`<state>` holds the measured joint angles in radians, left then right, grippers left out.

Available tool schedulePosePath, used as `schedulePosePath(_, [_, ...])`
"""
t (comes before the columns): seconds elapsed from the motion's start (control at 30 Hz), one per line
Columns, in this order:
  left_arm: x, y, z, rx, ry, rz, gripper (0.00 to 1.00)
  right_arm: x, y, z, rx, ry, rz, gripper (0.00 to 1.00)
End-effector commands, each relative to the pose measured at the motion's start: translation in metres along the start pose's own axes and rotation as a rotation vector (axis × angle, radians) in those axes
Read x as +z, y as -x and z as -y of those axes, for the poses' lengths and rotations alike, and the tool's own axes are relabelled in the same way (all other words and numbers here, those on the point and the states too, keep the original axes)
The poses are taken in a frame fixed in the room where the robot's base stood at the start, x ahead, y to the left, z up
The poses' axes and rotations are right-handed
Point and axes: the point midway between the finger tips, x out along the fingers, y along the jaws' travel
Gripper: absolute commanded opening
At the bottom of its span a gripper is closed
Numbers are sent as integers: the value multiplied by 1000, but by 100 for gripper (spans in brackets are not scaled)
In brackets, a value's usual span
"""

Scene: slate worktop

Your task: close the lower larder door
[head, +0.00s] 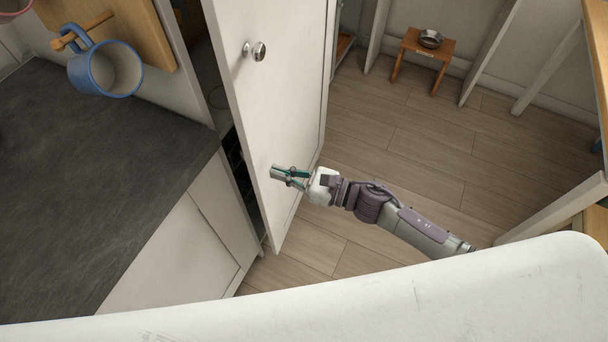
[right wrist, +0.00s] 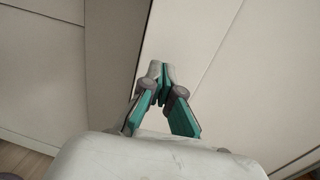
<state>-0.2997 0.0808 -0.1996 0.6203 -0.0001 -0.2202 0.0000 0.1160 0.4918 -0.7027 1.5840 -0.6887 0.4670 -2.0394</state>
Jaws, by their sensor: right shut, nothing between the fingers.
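The white larder door (head: 262,110) stands ajar in the head view, with a dark gap between its left edge and the cabinet. It has a round metal knob (head: 258,50) near its top. My right gripper (head: 275,172) is in front of the lower part of the door, well below the knob. Its green-padded fingers are shut and empty. In the right wrist view the closed fingertips (right wrist: 162,70) point at pale panels with seams; I cannot tell whether they touch. My left gripper is out of view.
A dark slate worktop (head: 90,190) with white cabinet fronts is at the left. A blue-rimmed mug (head: 88,72) hangs on a wooden peg. A small wooden stool (head: 422,56) holds a metal bowl (head: 431,38). Wood floor (head: 400,150) is open right of the door.

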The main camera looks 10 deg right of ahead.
Motion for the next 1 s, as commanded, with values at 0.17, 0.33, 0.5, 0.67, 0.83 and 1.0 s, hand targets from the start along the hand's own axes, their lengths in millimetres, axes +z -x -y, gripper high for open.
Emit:
schedulePosePath(0.17, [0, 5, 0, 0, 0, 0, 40, 1, -19, 0, 0, -1, 1, 0])
schedulePosePath(0.33, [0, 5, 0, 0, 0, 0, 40, 0, -24, 0, 1, -1, 0, 0])
schedulePosePath(0.5, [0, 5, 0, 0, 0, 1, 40, 0, -24, 0, 0, -1, 0, 0])
schedulePosePath(0.67, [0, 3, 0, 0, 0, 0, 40, -1, -28, 0, 1, 0, 1, 0])
schedulePosePath(0.83, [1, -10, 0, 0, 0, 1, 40, -4, -63, 1, 1, -1, 4, 0])
schedulePosePath(1.0, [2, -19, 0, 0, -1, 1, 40, -2, -94, 1, 0, 0, 2, 0])
